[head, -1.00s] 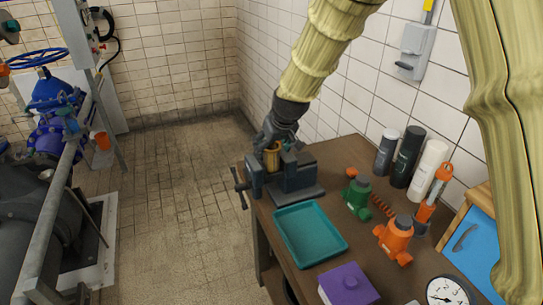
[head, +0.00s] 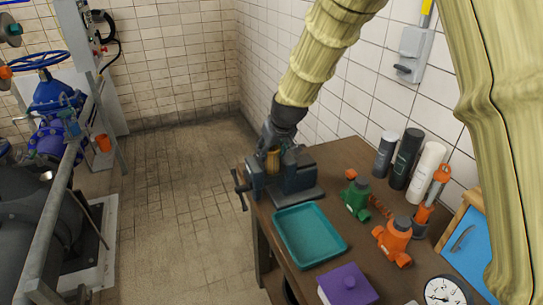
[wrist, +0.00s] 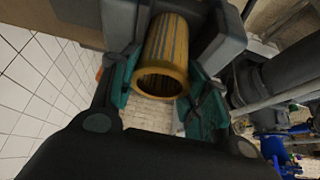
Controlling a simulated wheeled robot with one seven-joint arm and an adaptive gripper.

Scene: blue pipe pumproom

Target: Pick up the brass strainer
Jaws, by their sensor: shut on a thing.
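The brass strainer (head: 272,160) is a ribbed, hollow, gold-coloured cylinder. It stands between the jaws of the dark grey bench vise (head: 298,172) at the table's far left corner. My gripper (head: 275,146) reaches down from above and is shut on the strainer. In the wrist view the strainer's open round end (wrist: 162,84) faces the camera, with the teal finger pads of my gripper (wrist: 163,92) on either side of it. The vise jaws show close beside the strainer there. The strainer's lower part is hidden by the vise.
A teal tray (head: 309,237) lies empty in front of the vise. A green valve (head: 357,197), an orange valve (head: 394,240), a purple box (head: 347,287) and a gauge (head: 444,292) stand on the table. Several bottles (head: 406,158) line the tiled wall.

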